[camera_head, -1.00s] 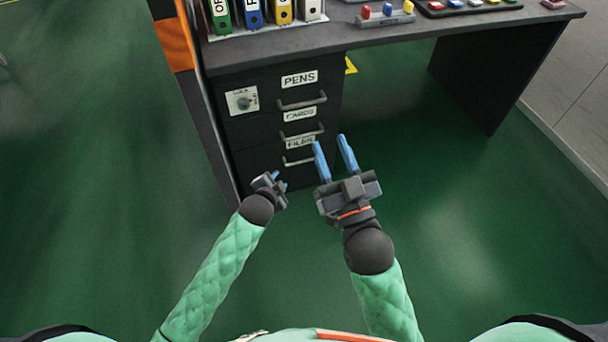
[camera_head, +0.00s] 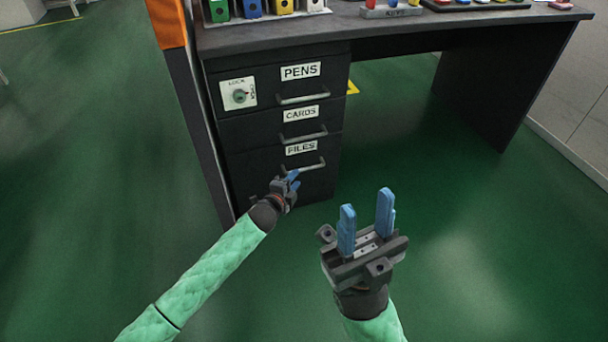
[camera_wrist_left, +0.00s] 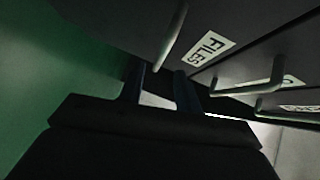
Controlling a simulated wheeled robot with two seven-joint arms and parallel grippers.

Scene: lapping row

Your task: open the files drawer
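The files drawer (camera_head: 262,172) is the lowest of the black desk drawers, under a white FILES label (camera_head: 301,148). It looks flush with the cabinet. Its grey bar handle (camera_head: 308,167) also shows in the left wrist view (camera_wrist_left: 172,40). My left gripper (camera_head: 294,179) is at this handle, just below it in the head view. In the wrist view its two dark fingers stand apart, with the handle's near end between them in the picture; I cannot tell whether they touch it. My right gripper (camera_head: 366,200) is open and empty, lower right over the floor.
The PENS drawer (camera_head: 263,72) and the CARDS drawer (camera_head: 252,129) are above, with their own handles. A lock dial (camera_head: 239,94) is on the PENS front. An orange and dark post (camera_head: 168,25) stands left of the cabinet. Green floor is clear at right.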

